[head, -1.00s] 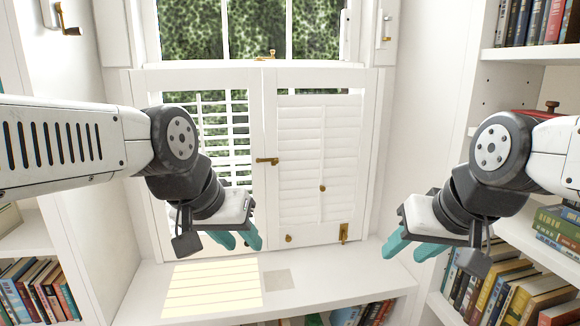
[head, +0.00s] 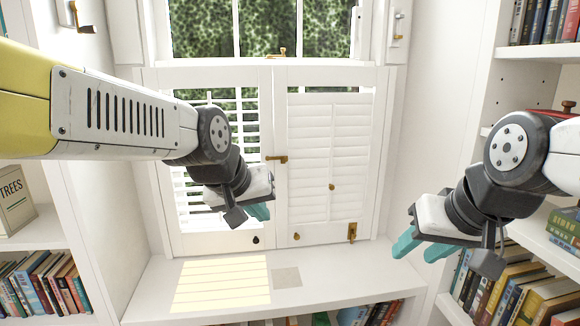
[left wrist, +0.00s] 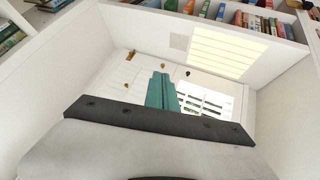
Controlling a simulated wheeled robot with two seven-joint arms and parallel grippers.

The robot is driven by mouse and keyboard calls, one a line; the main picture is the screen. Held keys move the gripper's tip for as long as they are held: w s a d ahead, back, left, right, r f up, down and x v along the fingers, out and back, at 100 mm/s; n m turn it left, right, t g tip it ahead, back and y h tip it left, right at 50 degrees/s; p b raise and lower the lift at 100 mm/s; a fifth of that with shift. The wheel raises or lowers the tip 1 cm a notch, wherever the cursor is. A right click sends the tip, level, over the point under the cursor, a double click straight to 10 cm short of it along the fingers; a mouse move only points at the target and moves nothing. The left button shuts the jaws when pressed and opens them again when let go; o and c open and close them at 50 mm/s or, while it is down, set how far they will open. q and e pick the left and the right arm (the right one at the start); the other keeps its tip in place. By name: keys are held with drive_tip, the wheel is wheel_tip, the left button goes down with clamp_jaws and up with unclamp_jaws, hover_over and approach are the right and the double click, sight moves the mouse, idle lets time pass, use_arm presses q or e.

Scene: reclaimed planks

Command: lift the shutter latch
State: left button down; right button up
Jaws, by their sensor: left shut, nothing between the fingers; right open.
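A brass latch (head: 277,158) sits where the two white shutters meet, its bar lying about level across the seam. The left shutter (head: 264,130) has open louvres with green showing through. The right shutter (head: 330,160) has closed louvres. My left gripper (head: 260,212) is shut and empty, in front of the lower left shutter, below and slightly left of the latch in the picture. Its teal fingers (left wrist: 162,92) are together in the left wrist view, where I cannot make out the latch. My right gripper (head: 423,248) is open and empty, right of the shutters.
A brass bolt (head: 352,232) is on the right shutter's lower corner. A brass catch (head: 277,53) is on the sash above. The white sill (head: 330,280) holds only a sunlit patch and a grey square. Bookshelves stand at both sides.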

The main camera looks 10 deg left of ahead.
use_arm(q)
drive_tip(key=w+f+n+t, duration=0.3)
drive_tip(key=w+n+t, duration=0.55)
drive_tip(key=w, duration=1.65)
drive_tip(key=w+a+f+n+t+y, duration=0.3)
drive_tip(key=w+a+f+n, duration=0.3)
drive_tip(key=n, duration=1)
drive_tip(key=w+f+y, duration=0.1)
drive_tip(key=w, duration=0.1)
drive_tip(key=shift+w+a+f, duration=0.2)
drive_tip(key=shift+w+f, duration=0.05)
drive_tip(key=shift+w, duration=0.1)
drive_tip(key=shift+w, duration=0.1)
approach(277, 159)
drive_tip(key=w, duration=0.1)
drive_tip(key=w+a+f, duration=0.1)
drive_tip(key=w, duration=0.1)
drive_tip(key=w+f, duration=0.1)
drive_tip(key=w, duration=0.1)
drive_tip(key=shift+w+a+f, duration=0.15)
drive_tip(key=shift+a+f, duration=0.05)
drive_tip(key=shift+a, duration=0.2)
drive_tip(key=shift+w+d+r, duration=0.15)
drive_tip(key=shift+d+r, duration=0.6)
drive_tip(key=shift+d, duration=0.3)
drive_tip(key=shift+w+d+r, duration=0.15)
drive_tip(key=shift+d+r, duration=0.15)
